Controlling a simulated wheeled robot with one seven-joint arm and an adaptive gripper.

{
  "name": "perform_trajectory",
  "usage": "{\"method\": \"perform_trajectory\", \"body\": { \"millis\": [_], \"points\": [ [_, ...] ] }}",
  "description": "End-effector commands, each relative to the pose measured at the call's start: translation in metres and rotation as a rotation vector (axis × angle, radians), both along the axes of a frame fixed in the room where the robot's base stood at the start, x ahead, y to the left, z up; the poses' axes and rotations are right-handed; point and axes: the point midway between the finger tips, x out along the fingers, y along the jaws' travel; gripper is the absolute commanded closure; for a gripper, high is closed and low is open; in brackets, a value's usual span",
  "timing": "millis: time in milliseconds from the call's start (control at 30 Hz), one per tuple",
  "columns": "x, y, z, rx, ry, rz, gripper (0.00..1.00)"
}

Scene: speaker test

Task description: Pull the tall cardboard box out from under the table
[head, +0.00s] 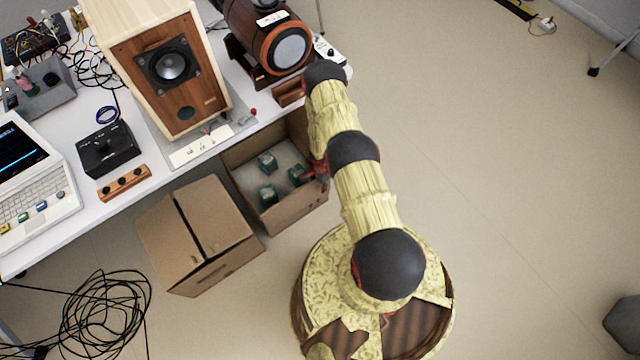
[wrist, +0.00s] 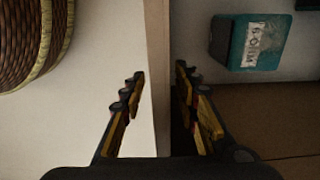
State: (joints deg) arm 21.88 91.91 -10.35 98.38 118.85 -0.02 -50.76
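An open-topped cardboard box (head: 297,210) stands on the floor, its far part under the table (head: 107,195). It holds several green blocks on a pale bottom. A second, closed cardboard box (head: 222,217) stands to its left; the view from above does not settle which box is taller. My gripper (head: 319,172) is at the open box's right wall. In the wrist view my gripper (wrist: 158,80) is open, with one finger on each side of the wall's top edge (wrist: 157,40). A gap shows between the left finger and the wall.
A wooden speaker (head: 165,75), a round dark speaker (head: 270,45) and test gear stand on the table above. A green block (wrist: 250,42) lies inside the box near my right finger. Black cables (head: 100,310) lie at lower left.

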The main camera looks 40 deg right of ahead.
Motion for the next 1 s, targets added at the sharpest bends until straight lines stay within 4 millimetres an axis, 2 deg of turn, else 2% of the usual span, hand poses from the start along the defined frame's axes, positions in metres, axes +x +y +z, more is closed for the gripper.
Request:
{"method": "perform_trajectory", "body": {
  "millis": [333, 867, 1000],
  "points": [
    [0.0002, -0.0001, -0.0021, 0.0, 0.0, -0.001, 0.69],
    [-0.0003, 0.0, -0.0022, 0.0, 0.0, -0.001, 0.99],
    [-0.0013, 0.0002, -0.0024, 0.0, 0.002, -0.001, 1.0]
  ]
}}
